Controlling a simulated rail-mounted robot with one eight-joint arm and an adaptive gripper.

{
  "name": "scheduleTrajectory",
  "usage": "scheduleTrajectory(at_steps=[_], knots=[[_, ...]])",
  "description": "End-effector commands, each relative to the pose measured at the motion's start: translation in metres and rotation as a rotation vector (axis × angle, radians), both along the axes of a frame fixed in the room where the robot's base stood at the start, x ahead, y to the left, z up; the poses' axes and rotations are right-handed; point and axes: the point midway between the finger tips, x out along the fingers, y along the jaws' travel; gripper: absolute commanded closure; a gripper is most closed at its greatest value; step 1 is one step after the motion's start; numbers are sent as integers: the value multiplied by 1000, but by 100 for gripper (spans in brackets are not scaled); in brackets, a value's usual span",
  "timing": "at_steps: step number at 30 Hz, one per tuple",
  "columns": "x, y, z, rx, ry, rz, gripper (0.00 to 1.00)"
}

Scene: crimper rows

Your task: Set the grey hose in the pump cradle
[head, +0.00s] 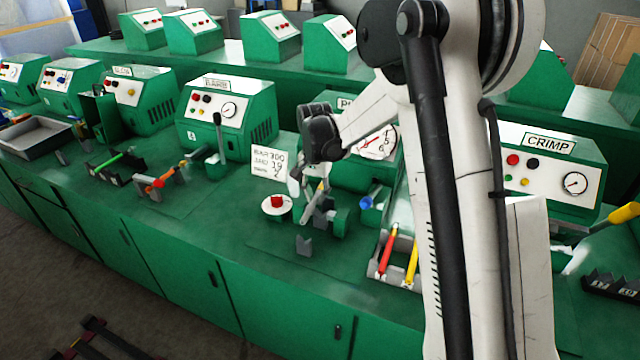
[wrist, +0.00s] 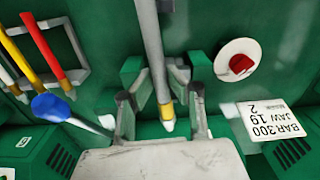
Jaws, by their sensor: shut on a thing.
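The grey hose (wrist: 150,45) has a yellow band and a pale tip. In the wrist view it runs from the top edge down between the fingers of my gripper (wrist: 162,98), which is shut on it near the banded end. In the head view my gripper (head: 312,187) is low over the bench in front of the pump machine (head: 375,143), and the hose (head: 311,209) slants down from it. A small grey notched bracket (head: 304,245), apparently part of the pump cradle, stands on the bench just below. The cradle's other parts are partly hidden; I cannot tell whether the hose touches it.
A white disc with a red button (head: 277,203) and a sign card (head: 269,162) stand close on the left. A blue-knobbed lever (head: 367,202) and a grey tray (head: 374,273) with coloured hoses are on the right. Other machines line the bench. Front bench left of the bracket is clear.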

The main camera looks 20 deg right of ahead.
Motion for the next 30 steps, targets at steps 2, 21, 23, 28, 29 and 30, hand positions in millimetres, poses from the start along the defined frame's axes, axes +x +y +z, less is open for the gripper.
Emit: scheduleTrajectory(at_steps=[2,21,23,28,29,30], knots=[[7,0,5,0,0,-44,100],[10,0,-37,0,0,-70,100],[10,0,-43,0,0,-70,100],[10,0,-60,0,0,-69,100],[10,0,-64,0,0,-69,100],[10,0,-68,0,0,-69,100]])
